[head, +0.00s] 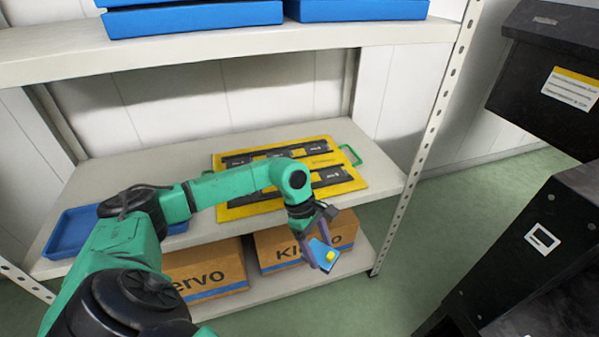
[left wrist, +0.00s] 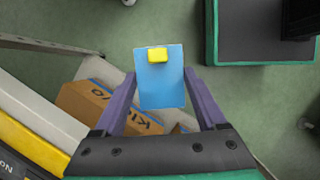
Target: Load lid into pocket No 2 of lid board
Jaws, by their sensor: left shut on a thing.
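My left gripper (head: 322,260) is shut on a lid, a flat blue plate (head: 319,249) with a yellow knob. The lid is held in the air in front of the shelf, to the right of and nearer than the lid board. In the left wrist view the lid (left wrist: 160,90) sits between the two purple fingers (left wrist: 161,78). The lid board (head: 240,211) is yellow with dark strips and a green handle, and lies on the middle shelf. My left arm hides part of it, and I cannot make out pocket No 2. Its yellow edge shows in the left wrist view (left wrist: 30,145). My right gripper is not seen.
A blue tray (head: 72,230) lies at the shelf's left end. Cardboard boxes (head: 305,243) stand on the lower shelf. The upper shelf (head: 200,58) with blue bins (head: 200,18) overhangs the board. A perforated post (head: 437,120) stands at the right front.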

